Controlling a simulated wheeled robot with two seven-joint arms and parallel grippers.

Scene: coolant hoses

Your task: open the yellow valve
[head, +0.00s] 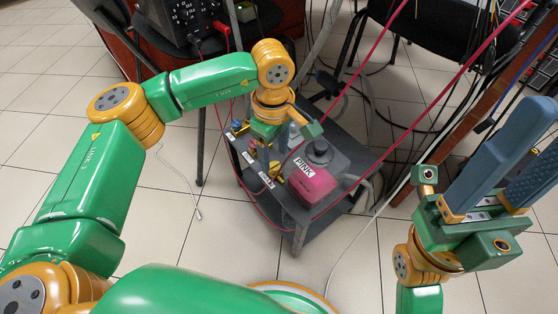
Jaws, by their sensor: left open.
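Yellow valve parts (275,171) show at the left side of a small dark cart, beside white labels, just below my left gripper. My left gripper (272,158) points down over this row of valves and is open. Its fingers partly hide the valves, and I cannot tell whether they touch the yellow one. A red valve part (253,144) sits farther back in the row. My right gripper (528,160) is at the right edge, far from the cart.
The dark cart (318,229) carries a pink block (312,187) marked PINK and a grey container with a dark cap (319,152). Red hoses (430,112) cross above the cart to the upper right. Chairs and cables stand behind. Tiled floor (200,240) in front is mostly clear.

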